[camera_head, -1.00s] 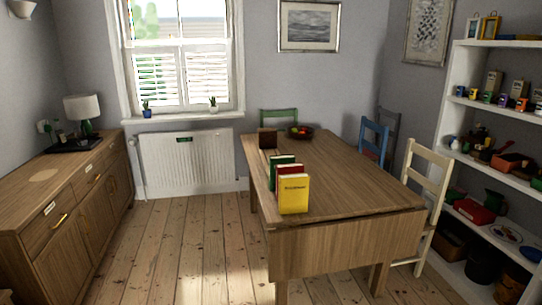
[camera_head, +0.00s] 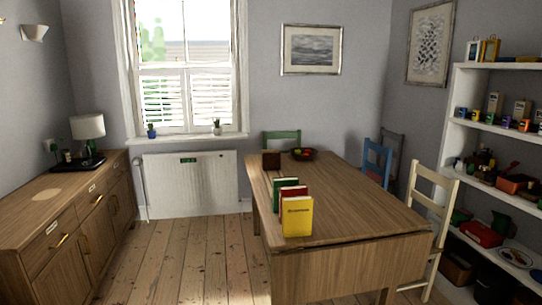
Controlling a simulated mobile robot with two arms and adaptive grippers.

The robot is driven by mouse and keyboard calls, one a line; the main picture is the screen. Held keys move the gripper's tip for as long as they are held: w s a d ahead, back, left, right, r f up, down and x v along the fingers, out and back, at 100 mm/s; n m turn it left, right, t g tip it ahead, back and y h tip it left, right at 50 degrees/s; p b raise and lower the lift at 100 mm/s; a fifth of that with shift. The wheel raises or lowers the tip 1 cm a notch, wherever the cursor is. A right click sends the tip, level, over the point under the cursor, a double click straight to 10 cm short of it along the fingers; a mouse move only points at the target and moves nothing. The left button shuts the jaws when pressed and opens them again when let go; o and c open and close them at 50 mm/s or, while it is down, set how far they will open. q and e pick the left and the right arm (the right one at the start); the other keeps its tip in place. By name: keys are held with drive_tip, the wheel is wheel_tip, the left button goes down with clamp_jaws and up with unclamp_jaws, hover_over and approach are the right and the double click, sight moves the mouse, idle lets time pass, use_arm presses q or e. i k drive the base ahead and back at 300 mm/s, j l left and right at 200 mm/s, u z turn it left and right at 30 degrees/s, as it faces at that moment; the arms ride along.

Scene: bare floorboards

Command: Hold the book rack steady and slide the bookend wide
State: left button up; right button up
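A yellow book (camera_head: 297,216) stands upright near the front left edge of the wooden table (camera_head: 345,200). A red book (camera_head: 293,191) and a green book (camera_head: 284,181) stand behind it in a row. A dark brown upright block (camera_head: 271,160), possibly the bookend or part of the rack, stands farther back at the table's left side. I cannot make out the rack's base or how the books are held. Neither of my grippers is in view.
A fruit bowl (camera_head: 304,154) sits at the table's far end. Green (camera_head: 282,139), blue (camera_head: 377,160) and cream (camera_head: 434,210) chairs stand around the table. A sideboard (camera_head: 70,210) is at left, shelves (camera_head: 500,140) at right. The floor (camera_head: 185,245) between sideboard and table is clear.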

sight(271, 161)
drive_tip(key=i+j+u, duration=0.25)
drive_tip(key=i, duration=0.15)
drive_tip(key=i+j+u, duration=0.3)
drive_tip(key=i+u, duration=0.25)
drive_tip(key=i, duration=1.15)
drive_tip(key=i+j, duration=0.15)
drive_tip(key=i, duration=0.7)
drive_tip(key=i+z, duration=0.4)
drive_tip(key=i+j+z, duration=0.1)
drive_tip(key=i+z, duration=0.35)
drive_tip(key=i+j+z, duration=0.2)
drive_tip(key=z, duration=0.2)
drive_tip(key=i+j+z, duration=0.45)
drive_tip(key=k+l, duration=0.1)
